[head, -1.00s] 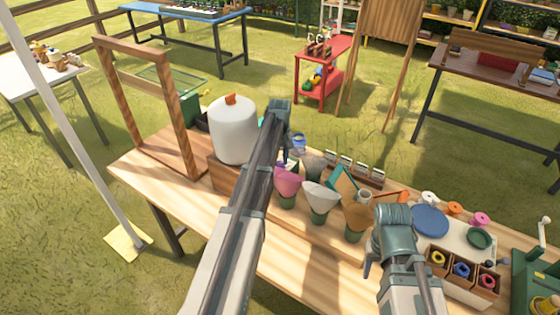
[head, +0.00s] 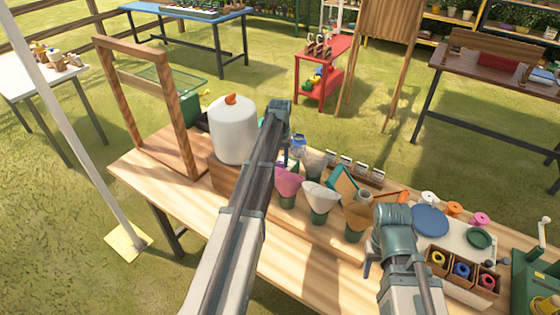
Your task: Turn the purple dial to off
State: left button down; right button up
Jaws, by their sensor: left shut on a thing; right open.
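I cannot make out a purple dial in the head view. My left gripper (head: 283,150) reaches over the workbench (head: 288,262), right of the white tank (head: 233,130) with an orange cap. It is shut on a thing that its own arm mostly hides. A small blue-and-white object (head: 298,146) shows just right of its fingers; I cannot tell whether it is the held thing. My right gripper (head: 372,262) is open and empty over the bench's front right part, left of a wooden box of coloured spools (head: 462,274).
Pink, white and tan paper cones (head: 318,196) in green holders stand between my arms. A blue disc (head: 430,221), several spools and a green machine (head: 538,285) stand at the right. A wooden frame (head: 185,125) rises at the left. The bench's front left is clear.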

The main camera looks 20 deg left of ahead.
dwell(0.5)
pick_arm(q)
jog(key=shift+c, duration=2.2)
grip_release()
